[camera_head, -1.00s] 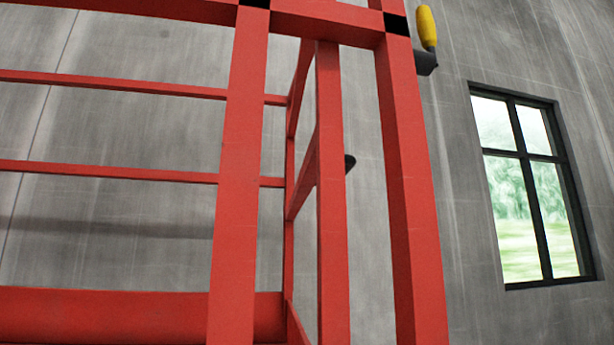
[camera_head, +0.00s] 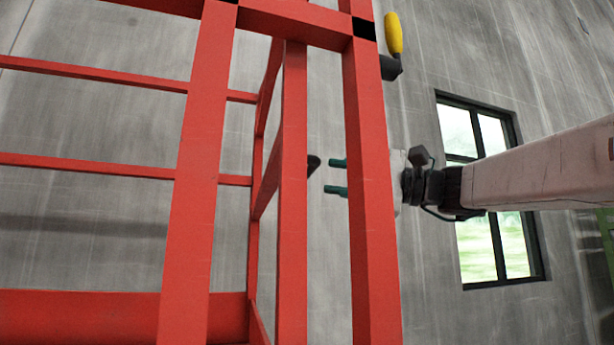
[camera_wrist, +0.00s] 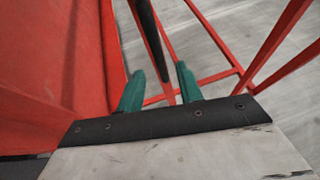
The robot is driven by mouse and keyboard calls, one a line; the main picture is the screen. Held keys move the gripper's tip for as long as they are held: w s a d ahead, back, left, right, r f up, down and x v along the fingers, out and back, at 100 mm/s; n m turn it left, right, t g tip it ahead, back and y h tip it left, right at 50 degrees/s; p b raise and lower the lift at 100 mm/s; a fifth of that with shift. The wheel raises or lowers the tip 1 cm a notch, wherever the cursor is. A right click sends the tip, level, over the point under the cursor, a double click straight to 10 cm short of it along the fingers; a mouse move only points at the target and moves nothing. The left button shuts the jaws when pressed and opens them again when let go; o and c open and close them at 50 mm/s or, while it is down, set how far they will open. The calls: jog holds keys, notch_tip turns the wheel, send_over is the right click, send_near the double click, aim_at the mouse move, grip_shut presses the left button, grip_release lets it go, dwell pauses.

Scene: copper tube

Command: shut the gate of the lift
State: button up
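The lift is a red frame of square bars (camera_head: 187,190) filling the left and middle of the head view. Behind its front right post (camera_head: 370,200) is a narrower red upright with slanting bars (camera_head: 293,210), which looks like the gate. A black handle end (camera_head: 313,164) sticks out beside it. My gripper (camera_head: 336,177) reaches in from the right, partly hidden by the post, its green fingers apart and pointing at the handle, short of it. In the wrist view, a dark bar (camera_wrist: 151,40) runs ahead of the open, empty gripper (camera_wrist: 158,88). Whether the gate is latched cannot be told.
A yellow-gripped lever (camera_head: 394,35) is on the outer side of the right post. In the wrist view a red surface (camera_wrist: 50,60) lies close on the left. A grey wall with a window (camera_head: 490,245) stands behind; the floor (camera_wrist: 230,40) beyond the bars looks clear.

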aim_at(307, 174)
jog(key=x, duration=0.6)
jog(key=shift+a, duration=0.3)
grip_shut()
jog(key=shift+w+d, duration=0.1)
